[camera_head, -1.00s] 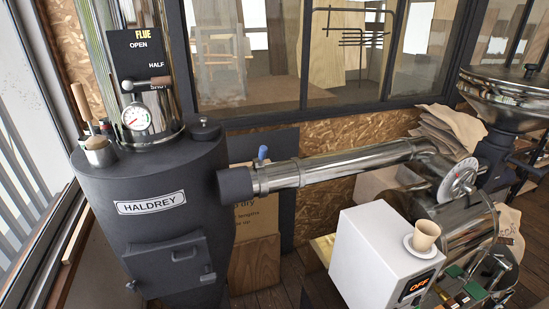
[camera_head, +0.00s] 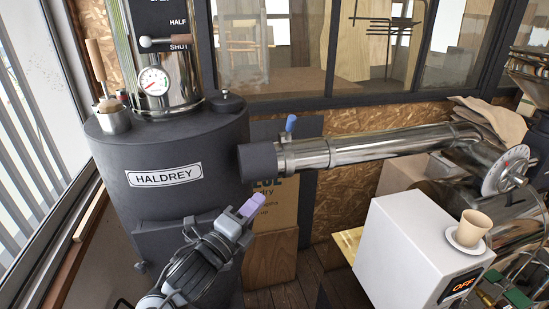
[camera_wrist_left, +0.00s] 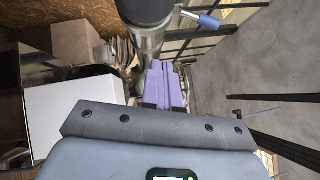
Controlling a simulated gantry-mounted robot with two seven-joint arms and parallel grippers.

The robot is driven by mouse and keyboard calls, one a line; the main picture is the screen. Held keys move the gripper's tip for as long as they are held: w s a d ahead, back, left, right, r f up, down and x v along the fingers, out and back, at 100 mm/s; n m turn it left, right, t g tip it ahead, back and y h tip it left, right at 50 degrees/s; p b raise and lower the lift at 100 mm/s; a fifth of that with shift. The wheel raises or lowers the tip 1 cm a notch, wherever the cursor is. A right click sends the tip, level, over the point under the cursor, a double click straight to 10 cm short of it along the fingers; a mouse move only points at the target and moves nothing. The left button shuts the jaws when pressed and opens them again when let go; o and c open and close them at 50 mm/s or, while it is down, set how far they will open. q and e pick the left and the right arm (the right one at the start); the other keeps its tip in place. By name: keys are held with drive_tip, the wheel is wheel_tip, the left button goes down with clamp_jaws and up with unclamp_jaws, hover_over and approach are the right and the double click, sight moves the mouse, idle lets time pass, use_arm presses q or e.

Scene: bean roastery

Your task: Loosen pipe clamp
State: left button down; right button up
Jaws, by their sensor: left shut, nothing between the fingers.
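The pipe clamp (camera_head: 282,160) is a metal band where the shiny pipe (camera_head: 385,145) meets the dark stub (camera_head: 257,162) of the HALDREY drum. Its blue-tipped lever (camera_head: 290,123) stands up above the pipe. In the left wrist view the blue lever tip (camera_wrist_left: 208,22) shows at the top, to the right of the dark stub (camera_wrist_left: 145,8). My left gripper (camera_head: 252,206), with purple fingers, is below the stub, apart from the clamp. It is shut and empty; the fingers also show in the left wrist view (camera_wrist_left: 164,85). My right gripper is not in view.
The dark drum (camera_head: 175,190) stands at left, with a gauge (camera_head: 153,81) above it. A white box (camera_head: 408,245) with a cup (camera_head: 472,228) on a saucer stands at right under the pipe. Brown boards lean behind the pipe.

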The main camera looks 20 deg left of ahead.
use_arm(q)
wheel_tip(320, 180, up, 8)
drive_tip(key=m+t+b, duration=0.1)
drive_tip(key=t, duration=0.1)
drive_tip(key=p, duration=0.6)
approach(289, 126)
drive_tip(key=x, duration=0.5)
drive_tip(key=shift+w+r, duration=0.15)
drive_tip(key=shift+r, duration=0.1)
drive_tip(key=shift+w+d, duration=0.1)
drive_tip(key=shift+w, duration=0.6)
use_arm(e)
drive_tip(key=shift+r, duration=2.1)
use_arm(q)
drive_tip(key=shift+r, duration=0.1)
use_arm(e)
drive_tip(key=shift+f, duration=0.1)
use_arm(q)
drive_tip(key=shift+w+a+r+b, duration=0.4)
drive_tip(key=shift+w+r, duration=0.05)
drive_tip(key=shift+r, duration=0.1)
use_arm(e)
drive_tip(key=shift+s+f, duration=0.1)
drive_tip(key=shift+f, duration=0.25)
